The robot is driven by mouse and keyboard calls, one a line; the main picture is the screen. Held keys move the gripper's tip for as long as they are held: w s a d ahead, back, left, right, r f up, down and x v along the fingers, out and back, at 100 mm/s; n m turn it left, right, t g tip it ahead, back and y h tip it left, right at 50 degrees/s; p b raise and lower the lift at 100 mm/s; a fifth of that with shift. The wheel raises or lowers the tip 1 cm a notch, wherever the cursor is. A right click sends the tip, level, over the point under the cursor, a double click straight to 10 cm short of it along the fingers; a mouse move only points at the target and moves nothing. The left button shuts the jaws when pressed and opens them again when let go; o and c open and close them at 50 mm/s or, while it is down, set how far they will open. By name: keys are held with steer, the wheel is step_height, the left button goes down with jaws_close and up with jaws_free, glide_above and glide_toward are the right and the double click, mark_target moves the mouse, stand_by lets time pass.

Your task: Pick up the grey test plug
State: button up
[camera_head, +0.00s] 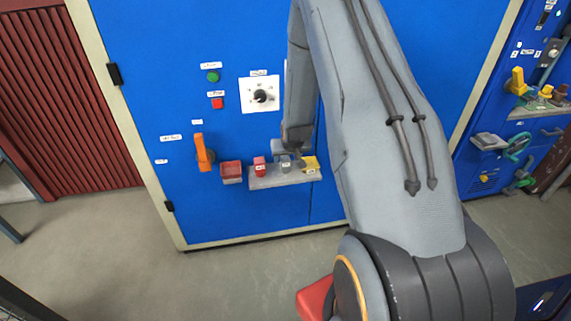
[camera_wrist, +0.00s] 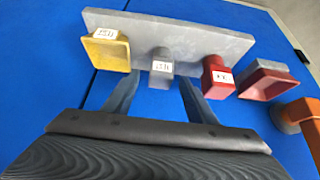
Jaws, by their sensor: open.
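The grey test plug (camera_wrist: 162,64), a small block with a white label, stands on the grey shelf (camera_wrist: 205,39) between a yellow plug and a red plug. In the head view the grey plug (camera_head: 286,164) is partly hidden by my arm's end. My gripper (camera_wrist: 157,86) is open and empty. In the wrist view its two fingertips lie either side of the plug's near end, one toward the yellow plug and one toward the red. I cannot tell how far they overlap it in depth.
The yellow plug (camera_wrist: 108,50) and red plug (camera_wrist: 217,76) flank the grey one. A red open box (camera_wrist: 266,80) and an orange handle (camera_head: 203,152) are beyond the shelf's red-plug end. The blue cabinet front (camera_head: 150,60) stands close behind the shelf.

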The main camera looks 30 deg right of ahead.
mark_target(285, 158)
steer(key=shift+x, duration=1.7)
steer(key=shift+w, duration=0.1)
steer(key=shift+r, duration=0.1)
steer(key=shift+c, duration=0.3)
steer(key=c, duration=1.1)
steer(key=shift+r, duration=0.1)
